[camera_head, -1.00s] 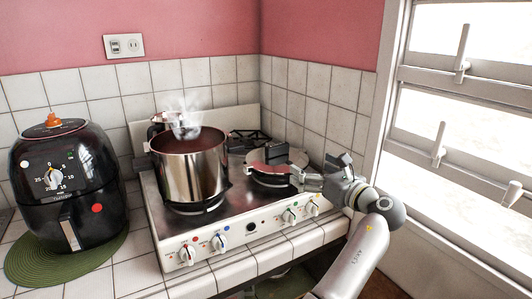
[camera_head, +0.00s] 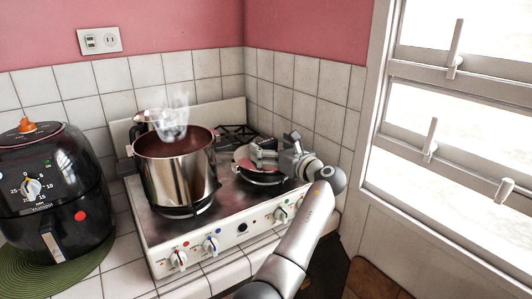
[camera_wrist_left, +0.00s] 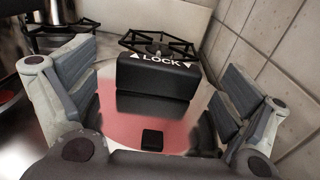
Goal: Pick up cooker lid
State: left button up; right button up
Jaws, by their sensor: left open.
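The cooker lid (camera_head: 242,158) is a shiny round metal disc over the right front burner of the stove. In the left wrist view, the lid (camera_wrist_left: 115,112) reflects pink and carries a black handle block (camera_wrist_left: 158,80) marked LOCK. My left gripper (camera_head: 264,153) is over the lid and hides part of it in the head view. In the left wrist view, its two fingers (camera_wrist_left: 156,88) stand wide apart on either side of the handle, with gaps between. It is open and holds nothing. My right gripper is not in view.
A steaming steel pot (camera_head: 178,172) stands on the left burner. A black air fryer (camera_head: 60,205) is on a green mat (camera_head: 20,265) at left. Tiled walls (camera_head: 305,90) close in behind and right of the lid. Knobs (camera_head: 211,243) line the stove's front.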

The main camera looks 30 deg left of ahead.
pick_arm(q)
jog(key=shift+w+a+f, duration=0.1)
jog(key=shift+w+a, duration=0.1)
jog(key=shift+a, duration=0.4)
jog(key=c, duration=1.4)
jog(key=shift+r, duration=0.2)
